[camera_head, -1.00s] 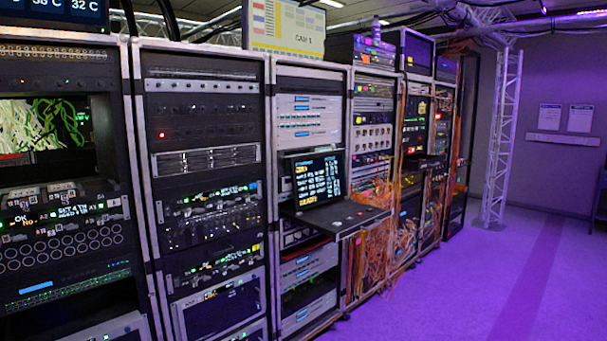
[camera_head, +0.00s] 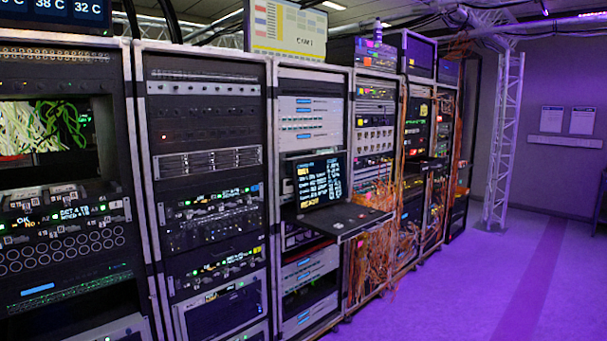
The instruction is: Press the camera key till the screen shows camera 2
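A light panel (camera_head: 287,28) with coloured blocks stands on top of the racks and carries small lettering that seems to read CAM 1. A dark pull-out screen (camera_head: 321,179) sits in the third rack and shows white and yellow lines of text, too small to read fully. A black shelf (camera_head: 345,219) sticks out below it, with a few small controls near its front edge. I cannot make out which control is the camera key. Neither of my grippers is in view.
Tall equipment racks (camera_head: 207,160) stand in a row from the left to the middle. Orange cables (camera_head: 372,240) hang beside the shelf. A white truss post (camera_head: 503,140) stands at the back. The purple-lit floor (camera_head: 450,290) at the right is clear.

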